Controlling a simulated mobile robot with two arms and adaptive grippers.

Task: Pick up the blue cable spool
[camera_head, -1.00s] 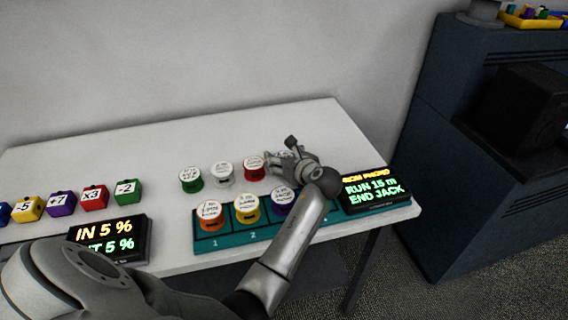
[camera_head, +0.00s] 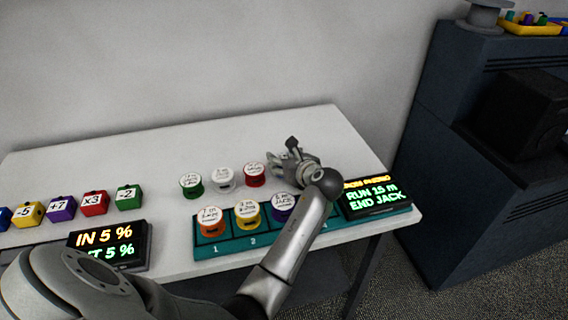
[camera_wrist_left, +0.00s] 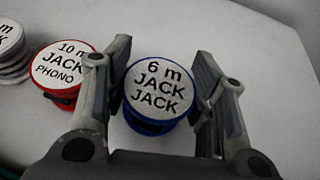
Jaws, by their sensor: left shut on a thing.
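The blue cable spool (camera_wrist_left: 158,92) has a white top reading "6 m JACK JACK". My right gripper is in neither view.
A red spool (camera_head: 254,174) stands close left of the gripper, then a white (camera_head: 223,179) and a green spool (camera_head: 191,185). In front, a teal numbered tray (camera_head: 225,249) holds orange, yellow and purple spools. A display (camera_head: 372,197) stands at right. The table behind is clear.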

